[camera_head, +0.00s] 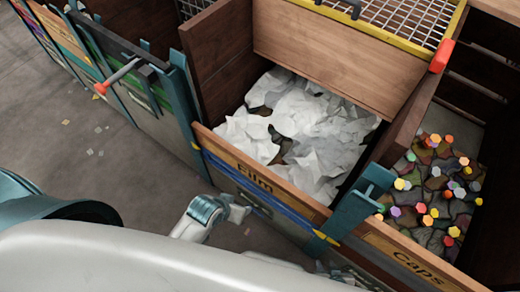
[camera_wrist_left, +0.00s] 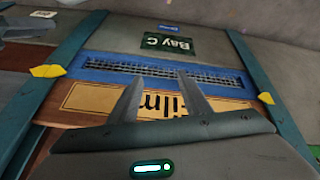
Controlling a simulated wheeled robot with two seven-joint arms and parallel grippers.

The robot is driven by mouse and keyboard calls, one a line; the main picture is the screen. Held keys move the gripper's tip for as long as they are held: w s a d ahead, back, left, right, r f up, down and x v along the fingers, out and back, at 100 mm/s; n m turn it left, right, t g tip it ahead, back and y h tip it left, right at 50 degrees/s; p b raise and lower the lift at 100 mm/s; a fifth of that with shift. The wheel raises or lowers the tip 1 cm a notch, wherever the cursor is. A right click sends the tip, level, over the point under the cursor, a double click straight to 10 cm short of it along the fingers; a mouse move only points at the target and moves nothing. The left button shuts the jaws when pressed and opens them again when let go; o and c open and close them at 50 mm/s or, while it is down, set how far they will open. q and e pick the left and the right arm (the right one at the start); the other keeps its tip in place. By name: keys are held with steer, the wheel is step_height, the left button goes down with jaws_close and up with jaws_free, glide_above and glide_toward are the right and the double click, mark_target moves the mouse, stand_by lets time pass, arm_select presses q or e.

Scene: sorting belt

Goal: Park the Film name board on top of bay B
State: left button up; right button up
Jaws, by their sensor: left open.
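The Film name board (camera_head: 255,180) is a tan plate with dark lettering on the front of the bin of white film. I cannot read a bay B label.
A Caps bin (camera_head: 430,195) with colourful caps stands at the right. Teal posts (camera_head: 358,203) separate the bays. A red-tipped lever (camera_head: 118,76) sticks out at the neighbouring bay on the left. The grey floor (camera_head: 85,130) in front is mostly clear.

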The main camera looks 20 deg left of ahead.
mark_target(260, 174)
arm_select(q)
steer(key=w+d+r+n+g, duration=0.1)
steer(key=w+d+r+n, duration=0.2)
steer(key=w, duration=0.1)
steer(key=w+d+r+n+g, duration=0.1)
steer(key=w+d+r+n, duration=0.2)
steer(key=w+r, duration=0.1)
steer(key=w+d+r+n+g+h, duration=0.1)
steer(key=w+d+r+n, duration=0.2)
steer(key=w+r, duration=0.1)
steer(key=shift+w+d+g+b, duration=0.2)
steer(key=shift+d+g+b, duration=0.1)
steer(key=shift+d, duration=0.1)
steer(key=w+a+r+n+g+y, duration=0.1)
steer(key=w+a+r+n+y, duration=0.1)
steer(key=a+n, duration=0.3)
steer(key=shift+a+r+n+y, duration=0.3)
steer(key=shift+a+r+n, duration=0.1)
steer(key=shift+a+r, duration=0.4)
arm_select(e)
steer(key=shift+s+d+f+g, duration=0.3)
steer(key=shift+s+d+f, duration=0.15)
steer(key=shift+s, duration=0.1)
arm_select(q)
steer(key=shift+w+d, duration=0.1)
steer(key=shift+f, duration=0.1)
